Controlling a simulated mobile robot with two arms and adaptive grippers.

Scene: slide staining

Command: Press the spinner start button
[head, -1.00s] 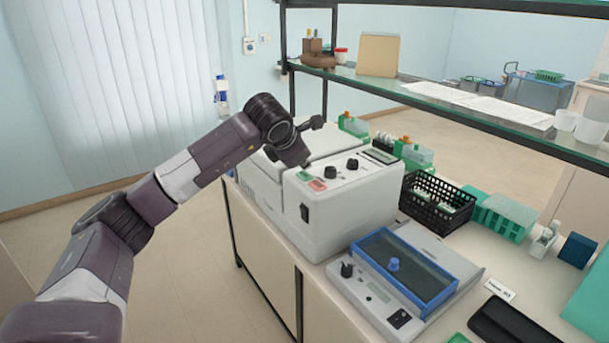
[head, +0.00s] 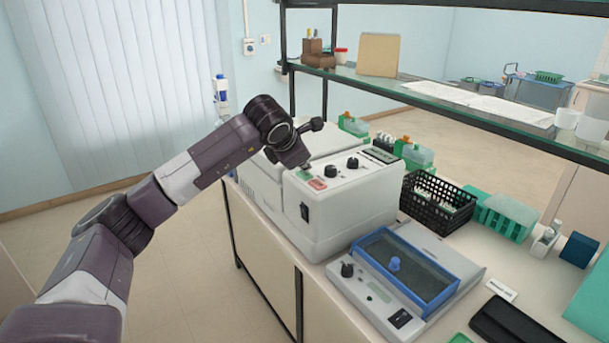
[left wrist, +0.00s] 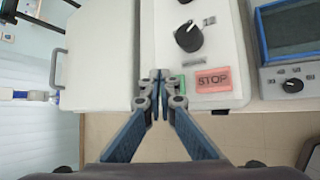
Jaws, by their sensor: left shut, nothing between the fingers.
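The spinner (head: 345,215) is a white boxy machine on the bench, with black knobs, a small display, a green button and a red button on its sloped top panel. The green start button (head: 305,175) is partly covered by my left gripper (head: 304,165). In the left wrist view my left gripper (left wrist: 160,74) is shut and empty, its fingertips over the panel beside the green button (left wrist: 182,84), which shows only as a sliver. The red STOP button (left wrist: 212,80) lies right of it. I cannot tell whether the fingertips touch the button. My right gripper is not in view.
A grey device with a blue-framed lid (head: 405,270) stands in front of the spinner. A black basket (head: 437,200) and a teal rack (head: 508,214) are to the right. A glass shelf (head: 470,108) runs above the bench at the back.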

